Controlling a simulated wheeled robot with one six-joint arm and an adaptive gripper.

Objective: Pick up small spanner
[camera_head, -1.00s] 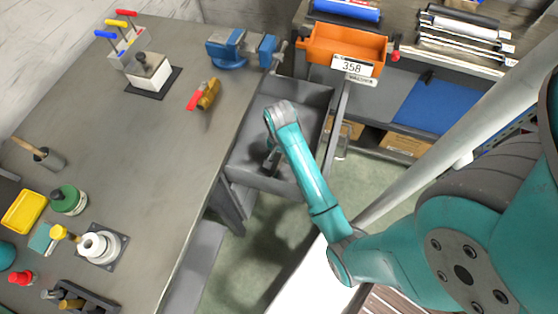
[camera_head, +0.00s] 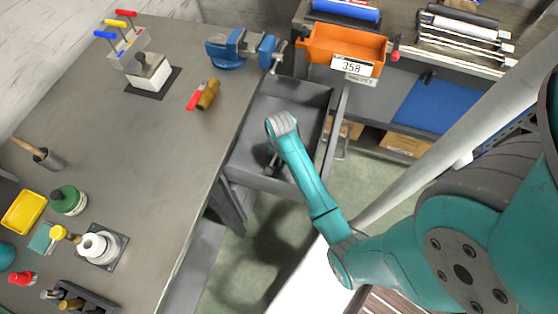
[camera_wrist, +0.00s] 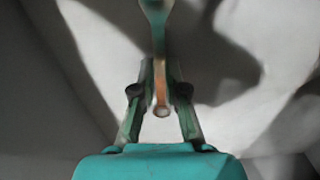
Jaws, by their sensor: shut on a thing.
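The small spanner (camera_wrist: 160,92) shows in the wrist view as a narrow bar. It has a ring at its near end and a wider end at the top edge of the picture. My gripper (camera_wrist: 160,70) is shut on it, with one finger on each side. In the head view my gripper (camera_head: 273,164) is small and dark, inside the open grey drawer (camera_head: 248,140) beside the bench. My arm's wrist covers part of it there, and I cannot make out the spanner. I cannot tell whether the spanner touches the drawer floor.
The drawer's walls stand around my gripper. The grey bench (camera_head: 150,190) is on the left, with a blue vise (camera_head: 228,50) and a red-and-brown tool (camera_head: 204,95) near its edge. An orange bin (camera_head: 345,45) stands on the shelf behind.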

